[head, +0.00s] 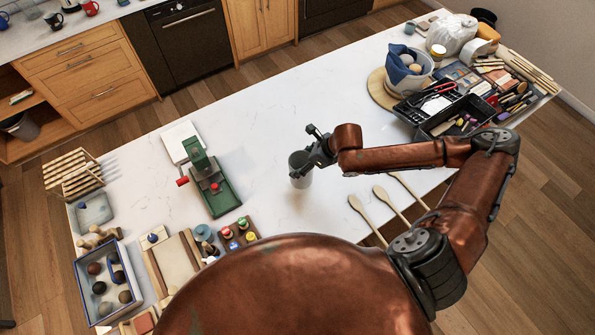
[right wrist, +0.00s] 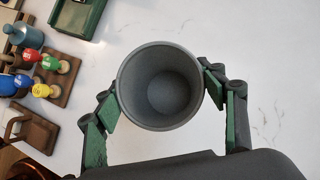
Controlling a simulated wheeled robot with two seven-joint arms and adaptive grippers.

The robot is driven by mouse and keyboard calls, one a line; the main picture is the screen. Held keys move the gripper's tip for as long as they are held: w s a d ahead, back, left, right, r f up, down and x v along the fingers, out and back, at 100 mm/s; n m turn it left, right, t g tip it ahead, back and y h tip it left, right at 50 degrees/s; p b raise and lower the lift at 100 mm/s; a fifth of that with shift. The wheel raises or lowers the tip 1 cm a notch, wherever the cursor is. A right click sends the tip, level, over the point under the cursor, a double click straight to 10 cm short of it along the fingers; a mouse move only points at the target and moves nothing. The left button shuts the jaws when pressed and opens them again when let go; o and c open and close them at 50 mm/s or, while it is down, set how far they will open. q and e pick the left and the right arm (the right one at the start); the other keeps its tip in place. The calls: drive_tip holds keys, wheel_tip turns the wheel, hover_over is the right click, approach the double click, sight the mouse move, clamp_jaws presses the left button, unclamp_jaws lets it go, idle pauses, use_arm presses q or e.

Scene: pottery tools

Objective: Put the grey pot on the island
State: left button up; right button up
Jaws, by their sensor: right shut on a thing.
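The grey pot (head: 300,178) is over the middle of the white-topped island (head: 335,115). I cannot tell whether its base touches the top or hangs just above it. My right gripper (head: 312,158) is shut on the pot, and its arm comes in from the right. In the right wrist view the pot (right wrist: 161,62) shows its round open mouth and empty inside, with the gripper's green-padded fingers (right wrist: 161,100) on both sides of it. My left gripper is not in view.
Left of the pot stands a green machine (head: 213,187). Several wooden spoons (head: 385,198) lie right of it, near the front edge. A black tool tray (head: 450,115) and white bucket (head: 421,68) fill the far right. Clear white surface lies behind the pot.

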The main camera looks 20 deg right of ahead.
drive_tip(key=shift+s+a+f+p, duration=0.1)
drive_tip(key=shift+a+f+p, duration=0.15)
drive_tip(key=shift+f, duration=0.5)
drive_tip(key=shift+s+a+f+p, duration=0.1)
drive_tip(key=shift+a+f+p, duration=0.1)
drive_tip(key=shift+f, duration=0.6)
drive_tip(key=shift+a+f+p, duration=0.25)
drive_tip(key=shift+f, duration=0.5)
drive_tip(key=o, duration=1.6)
drive_tip(key=shift+s, duration=0.15)
drive_tip(key=o, duration=0.5)
drive_tip(key=shift+c, duration=0.2)
drive_tip(key=shift+r, duration=0.1)
drive_tip(key=b+v, duration=0.1)
drive_tip(key=v, duration=1)
drive_tip(key=shift+d+r, duration=0.15)
drive_tip(key=shift+r, duration=0.2)
drive_tip(key=shift+s, duration=0.1)
